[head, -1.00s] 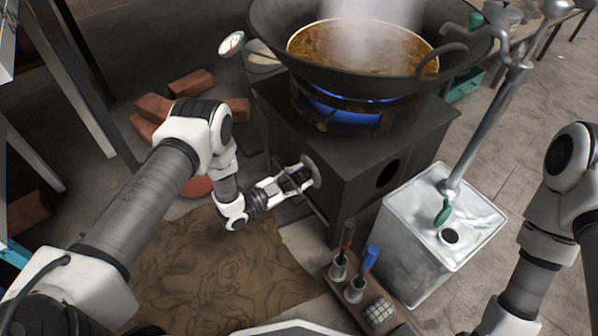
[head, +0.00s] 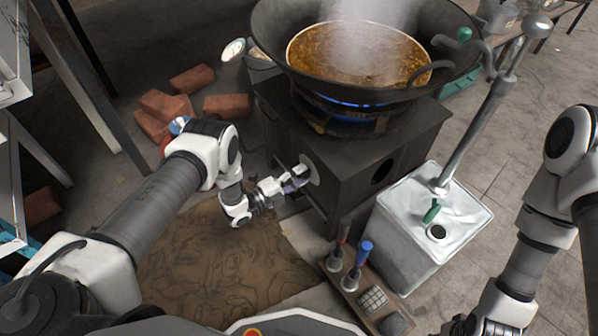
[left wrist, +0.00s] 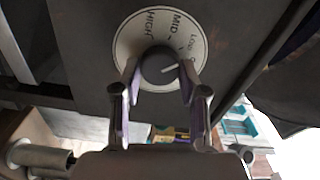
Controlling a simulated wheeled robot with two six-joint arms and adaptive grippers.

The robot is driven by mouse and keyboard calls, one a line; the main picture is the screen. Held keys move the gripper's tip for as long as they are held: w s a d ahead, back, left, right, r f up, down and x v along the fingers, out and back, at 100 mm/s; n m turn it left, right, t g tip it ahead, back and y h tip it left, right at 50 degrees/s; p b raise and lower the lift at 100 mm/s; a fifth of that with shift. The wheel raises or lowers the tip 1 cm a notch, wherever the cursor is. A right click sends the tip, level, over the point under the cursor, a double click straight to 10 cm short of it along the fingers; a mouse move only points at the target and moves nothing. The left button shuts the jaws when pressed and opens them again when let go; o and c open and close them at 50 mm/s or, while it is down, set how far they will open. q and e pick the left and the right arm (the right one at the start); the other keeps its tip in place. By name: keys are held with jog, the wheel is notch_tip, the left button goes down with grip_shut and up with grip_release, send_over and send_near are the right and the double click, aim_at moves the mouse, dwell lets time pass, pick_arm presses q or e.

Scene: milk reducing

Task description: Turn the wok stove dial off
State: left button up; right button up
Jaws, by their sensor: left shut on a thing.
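The stove dial is a dark round knob (left wrist: 158,66) on a pale plate (left wrist: 130,45) marked HIGH, MID and LOW, plus a fourth label partly hidden by a finger. The knob's white line points right, near the low end of the markings. My left gripper (left wrist: 160,82) is shut on the knob, one finger on each side. In the head view the left gripper (head: 296,180) meets the plate (head: 311,169) on the stove's front. A blue flame (head: 350,104) shows under the wok (head: 270,40). My right gripper (head: 478,322) is partly cut off at the bottom right.
The dark stove box (head: 350,165) stands beside a metal can (head: 400,240) with a pump. A wooden caddy (head: 350,295) with tools is in front. Bricks (head: 228,105) lie behind my left arm. A brown mat (head: 190,265) covers the near floor.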

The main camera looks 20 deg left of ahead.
pick_arm(q)
jog(key=m+p, duration=0.2)
jog(key=m, duration=0.2)
jog(key=shift+m, duration=0.3)
jog(key=shift+f+m+p, duration=0.1)
jog(key=shift+m+p, duration=0.6)
jog(key=shift+m, duration=0.9)
jog(key=o, duration=1.1)
jog(key=v, duration=1.2)
jog(key=shift+f, duration=0.1)
